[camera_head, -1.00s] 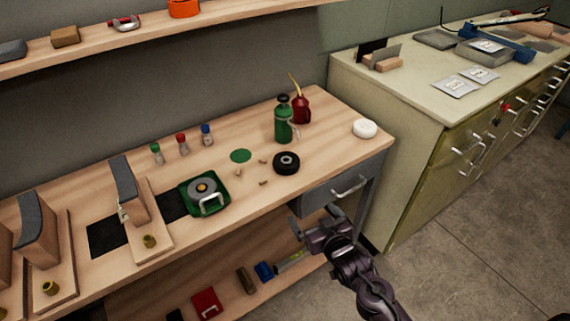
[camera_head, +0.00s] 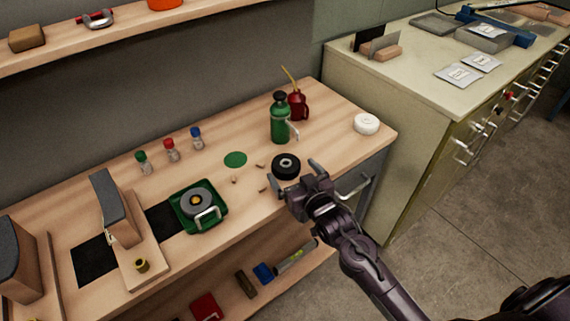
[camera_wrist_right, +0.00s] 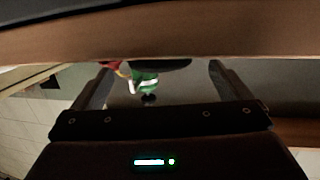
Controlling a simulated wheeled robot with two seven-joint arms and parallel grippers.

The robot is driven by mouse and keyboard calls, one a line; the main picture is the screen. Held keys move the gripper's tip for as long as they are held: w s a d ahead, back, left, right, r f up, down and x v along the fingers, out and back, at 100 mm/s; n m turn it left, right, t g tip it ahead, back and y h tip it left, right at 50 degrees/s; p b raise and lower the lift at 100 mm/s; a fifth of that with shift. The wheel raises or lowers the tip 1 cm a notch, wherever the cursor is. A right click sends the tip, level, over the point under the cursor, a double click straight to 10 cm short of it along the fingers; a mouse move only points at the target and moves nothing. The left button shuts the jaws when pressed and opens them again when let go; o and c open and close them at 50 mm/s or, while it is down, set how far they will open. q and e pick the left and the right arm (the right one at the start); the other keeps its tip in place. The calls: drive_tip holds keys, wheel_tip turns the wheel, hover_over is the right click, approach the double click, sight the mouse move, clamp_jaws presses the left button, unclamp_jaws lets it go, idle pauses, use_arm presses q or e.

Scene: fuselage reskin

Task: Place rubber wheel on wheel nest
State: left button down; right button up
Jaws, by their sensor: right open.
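The black rubber wheel (camera_head: 286,166) lies flat on the wooden bench near its front edge, with a light hub in its middle. My right gripper (camera_head: 297,176) is open at the bench edge, just in front of the wheel, with its fingers pointing toward it. In the right wrist view my open fingers (camera_wrist_right: 160,72) have no object held between them; a dark shape at the wood's edge may be the wheel. Several small wooden pegs (camera_head: 262,190) stand on the bench left of the wheel; I cannot tell whether they are the wheel nest. My left gripper is not in view.
A green pump can (camera_head: 281,124) and red oil can (camera_head: 298,105) stand behind the wheel. A white round item (camera_head: 366,123) is to the right. A green tray (camera_head: 219,219) with a grey disc and a flat green disc (camera_head: 235,159) lie left. A drawer handle (camera_head: 356,189) juts below the bench.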

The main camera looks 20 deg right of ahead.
sight(286, 162)
drive_tip(key=x, duration=0.4)
drive_tip(key=shift+f, duration=0.1)
drive_tip(key=shift+w+a+f, duration=0.1)
drive_tip(key=shift+w+a, duration=0.05)
drive_tip(key=shift+w, duration=0.3)
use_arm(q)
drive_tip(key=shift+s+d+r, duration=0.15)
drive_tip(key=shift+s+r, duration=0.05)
use_arm(e)
drive_tip(key=shift+c, duration=1)
drive_tip(key=c, duration=1.1)
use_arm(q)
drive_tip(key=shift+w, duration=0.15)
use_arm(e)
drive_tip(key=shift+r, duration=0.2)
